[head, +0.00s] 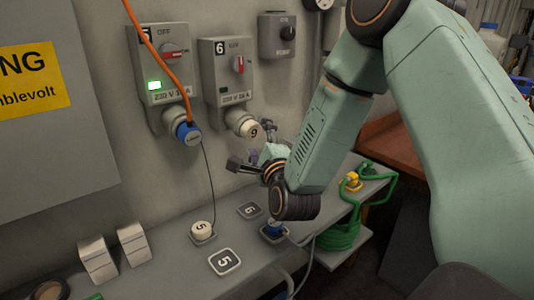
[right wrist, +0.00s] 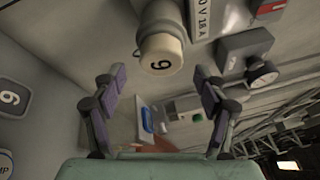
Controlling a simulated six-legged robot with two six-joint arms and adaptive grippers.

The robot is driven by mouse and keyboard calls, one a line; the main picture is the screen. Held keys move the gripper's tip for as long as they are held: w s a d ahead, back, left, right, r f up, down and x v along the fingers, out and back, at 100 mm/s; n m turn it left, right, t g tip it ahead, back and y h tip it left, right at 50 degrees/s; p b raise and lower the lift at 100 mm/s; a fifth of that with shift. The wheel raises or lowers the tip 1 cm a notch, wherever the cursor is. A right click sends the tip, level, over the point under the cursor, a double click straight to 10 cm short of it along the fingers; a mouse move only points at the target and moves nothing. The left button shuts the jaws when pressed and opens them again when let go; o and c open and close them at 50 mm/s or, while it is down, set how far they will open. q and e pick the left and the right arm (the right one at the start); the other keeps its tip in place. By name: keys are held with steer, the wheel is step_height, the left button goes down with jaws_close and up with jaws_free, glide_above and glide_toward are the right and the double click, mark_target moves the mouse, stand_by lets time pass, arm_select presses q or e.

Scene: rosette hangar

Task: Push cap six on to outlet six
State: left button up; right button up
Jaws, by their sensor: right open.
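Outlet box six (head: 228,72) hangs on the wall, with its outlet (head: 237,117) at the bottom. The cream cap six (head: 250,129) sits at the mouth of that outlet. In the right wrist view cap six (right wrist: 160,54) shows its 6 at the end of the grey outlet (right wrist: 164,14). I cannot tell whether it is fully seated. My right gripper (head: 252,147) is open and empty just below and in front of the cap. In the right wrist view its fingers (right wrist: 156,80) stand apart on either side, not touching the cap. My left gripper is out of view.
Outlet box five (head: 160,65) is on the left, with a blue plug (head: 188,133) on an orange cable (head: 160,55). Cap five (head: 203,230) and plate six (head: 249,210) are on the bench. A blue plug (head: 274,229) and green cable coil (head: 340,232) are at the right.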

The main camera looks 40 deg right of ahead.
steer(key=v, duration=0.9)
steer(key=shift+s, duration=0.25)
